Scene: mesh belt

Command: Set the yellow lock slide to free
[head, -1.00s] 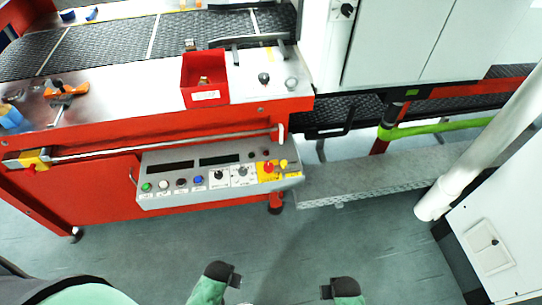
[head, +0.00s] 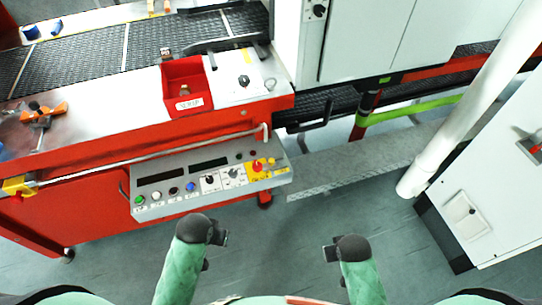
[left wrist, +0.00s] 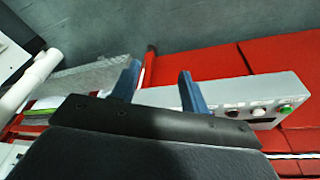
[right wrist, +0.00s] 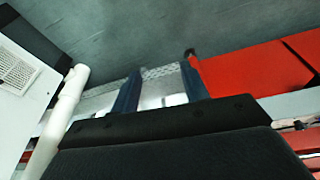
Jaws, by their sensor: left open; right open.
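The grey control panel (head: 215,178) hangs on the front of the red machine. A yellow block (head: 18,187) sits at the left end of the long rail. No label shows which yellow part is the lock slide, and its setting is too small to tell. My left gripper (head: 216,248) is open and empty, in front of the panel. My right gripper (head: 335,264) is open and empty, to the right of the panel over the floor. The panel's button end (left wrist: 260,108) shows in the left wrist view.
A red open box (head: 187,88) and a black mesh belt (head: 85,62) are on the machine top. A white pipe (head: 455,125) and a white cabinet (head: 490,190) stand at the right. The grey floor (head: 290,225) between my arms is clear.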

